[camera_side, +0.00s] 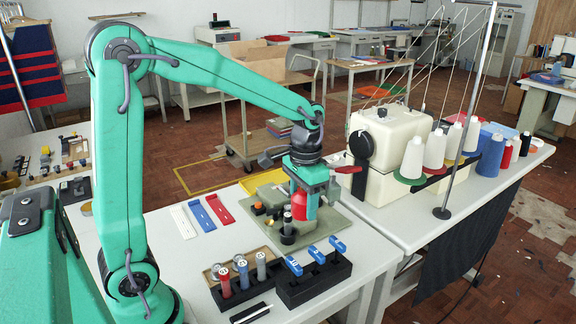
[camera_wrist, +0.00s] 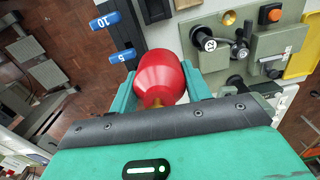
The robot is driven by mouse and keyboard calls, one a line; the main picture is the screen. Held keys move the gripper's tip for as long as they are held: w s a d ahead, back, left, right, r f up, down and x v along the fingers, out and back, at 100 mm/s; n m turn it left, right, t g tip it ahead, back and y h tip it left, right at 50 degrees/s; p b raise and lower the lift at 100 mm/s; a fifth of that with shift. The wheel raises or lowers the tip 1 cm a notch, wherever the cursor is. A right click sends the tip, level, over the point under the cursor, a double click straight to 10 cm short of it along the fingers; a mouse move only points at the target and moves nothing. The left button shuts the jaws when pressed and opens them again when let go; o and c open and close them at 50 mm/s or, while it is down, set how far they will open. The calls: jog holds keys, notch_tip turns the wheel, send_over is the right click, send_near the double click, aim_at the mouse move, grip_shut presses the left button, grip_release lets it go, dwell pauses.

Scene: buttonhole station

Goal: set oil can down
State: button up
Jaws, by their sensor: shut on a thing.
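The red oil can (camera_side: 303,208) is between the jaws of my gripper (camera_side: 307,190), over or in front of the grey-green fixture plate (camera_side: 345,226). In the wrist view the red body of the oil can (camera_wrist: 160,78) fills the gap between the two green fingers of my gripper (camera_wrist: 160,92), which is shut on it. The can looks upright in the side view. Its lower end is partly hidden by the fixture's parts, and I cannot tell whether it touches a surface.
A black block with blue-handled tools (camera_side: 317,255) and a black rack with red and grey cylinders (camera_side: 241,280) stand in front.

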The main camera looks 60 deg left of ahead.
jog(key=s+a+f+m, duration=0.1)
jog(key=s+a+f, duration=0.1)
jog(key=s+f, duration=0.2)
jog(key=s, duration=0.3)
jog(key=shift+s+a, duration=0.3)
jog(key=shift+s, duration=0.05)
jog(key=shift+f, duration=0.15)
send_over(251, 244)
notch_tip(251, 244, down, 7)
jog(key=shift+a+r, duration=0.1)
jog(key=shift+f, duration=2.05)
jog(key=shift+f, duration=0.65)
jog(key=o, duration=1.1)
jog(key=shift+f, duration=0.1)
jog(key=shift+o, duration=0.4)
